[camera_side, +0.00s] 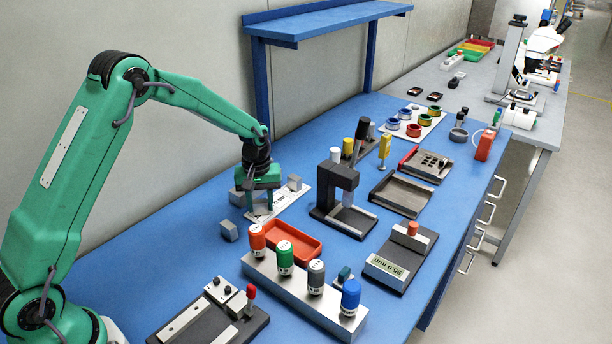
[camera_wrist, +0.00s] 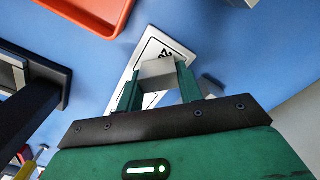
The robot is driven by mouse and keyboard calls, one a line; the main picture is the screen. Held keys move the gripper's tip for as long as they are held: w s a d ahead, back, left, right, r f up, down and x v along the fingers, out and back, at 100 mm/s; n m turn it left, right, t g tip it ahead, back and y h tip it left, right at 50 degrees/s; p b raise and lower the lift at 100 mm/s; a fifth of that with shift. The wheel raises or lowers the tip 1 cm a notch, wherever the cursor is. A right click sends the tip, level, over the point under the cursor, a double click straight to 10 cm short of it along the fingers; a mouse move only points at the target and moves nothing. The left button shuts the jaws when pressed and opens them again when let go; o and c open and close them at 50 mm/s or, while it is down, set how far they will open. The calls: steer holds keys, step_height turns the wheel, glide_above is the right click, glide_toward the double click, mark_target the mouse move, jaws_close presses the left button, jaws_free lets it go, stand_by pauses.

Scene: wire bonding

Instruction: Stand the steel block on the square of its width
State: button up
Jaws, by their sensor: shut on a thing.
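My gripper (camera_side: 262,208) points down over the white printed card (camera_side: 289,197) in the side view. In the wrist view, my gripper (camera_wrist: 160,88) is shut on a grey steel block (camera_wrist: 160,70), which sits between its green fingers. The white card (camera_wrist: 180,50) lies under and beyond the block, with a black outline and a printed mark that I cannot fully read. The fingers largely hide the held block in the side view, so I cannot tell whether it touches the card.
Other grey blocks stand near the gripper: one at the card's far end (camera_side: 294,183), one at left (camera_side: 237,197), one nearer on the blue bench (camera_side: 228,231). An orange tray (camera_side: 293,242) lies in front of the card. A dark press-like stand (camera_side: 336,185) is to its right.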

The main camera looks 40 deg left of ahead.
mark_target(260, 200)
steer(key=shift+f, duration=0.1)
steer(key=o, duration=1.2)
steer(key=shift+o, duration=0.2)
step_height(260, 200, up, 12)
steer(key=shift+r, duration=0.2)
